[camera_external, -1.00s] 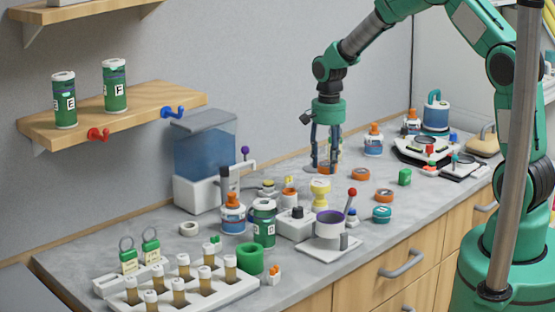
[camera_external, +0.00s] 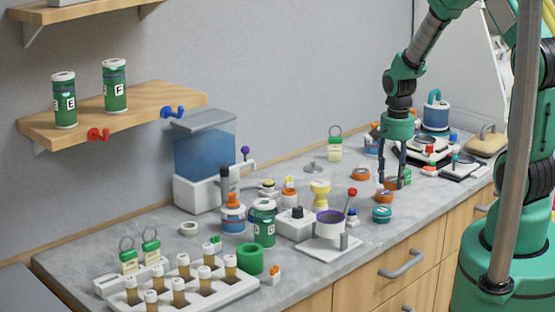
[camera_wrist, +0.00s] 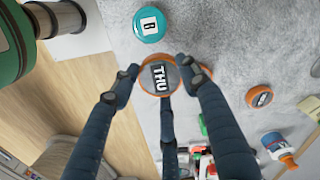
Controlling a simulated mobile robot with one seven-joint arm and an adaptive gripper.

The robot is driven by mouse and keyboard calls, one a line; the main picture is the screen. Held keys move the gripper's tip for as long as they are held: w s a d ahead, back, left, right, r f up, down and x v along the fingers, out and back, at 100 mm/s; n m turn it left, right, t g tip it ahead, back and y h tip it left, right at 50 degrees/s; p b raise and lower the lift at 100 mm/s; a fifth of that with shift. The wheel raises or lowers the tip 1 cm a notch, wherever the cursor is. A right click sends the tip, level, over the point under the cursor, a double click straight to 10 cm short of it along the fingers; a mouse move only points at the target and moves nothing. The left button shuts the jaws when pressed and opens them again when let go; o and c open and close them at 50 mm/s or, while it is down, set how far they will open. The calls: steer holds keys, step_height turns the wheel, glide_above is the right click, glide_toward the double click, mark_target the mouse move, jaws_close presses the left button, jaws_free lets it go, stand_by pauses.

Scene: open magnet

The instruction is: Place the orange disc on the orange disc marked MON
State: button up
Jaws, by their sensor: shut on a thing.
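My gripper (camera_external: 391,182) is shut on an orange-rimmed disc (camera_wrist: 160,77) whose dark label reads THU. In the external view the held disc (camera_external: 393,183) is just above and slightly right of a second orange disc (camera_external: 384,196) on the counter. That lower disc shows only as an orange edge (camera_wrist: 206,71) in the wrist view, partly hidden by the held disc and a finger. A third orange disc (camera_external: 360,174) lies farther back to the left; it also shows in the wrist view (camera_wrist: 259,95). Its label is too small to read surely, and the second disc's label is hidden.
A teal disc (camera_external: 382,214) lies nearer the counter's front edge. A green block (camera_external: 405,176) stands close to the gripper's right. A device with a purple-rimmed cup (camera_external: 330,224) and red-knobbed lever stands to the left. Bottles and a scale (camera_external: 428,152) crowd the back right.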

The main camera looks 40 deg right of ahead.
steer(key=s+d, duration=0.1)
steer(key=s, duration=0.7)
steer(key=shift+f, duration=0.45)
steer(key=shift+w, duration=0.1)
glide_above(385, 192)
steer(key=shift+a+f, duration=0.1)
steer(key=shift+f, duration=0.65)
steer(key=shift+f, duration=1.75)
steer(key=shift+f, duration=0.15)
steer(key=o, duration=1.2)
steer(key=shift+c, duration=0.2)
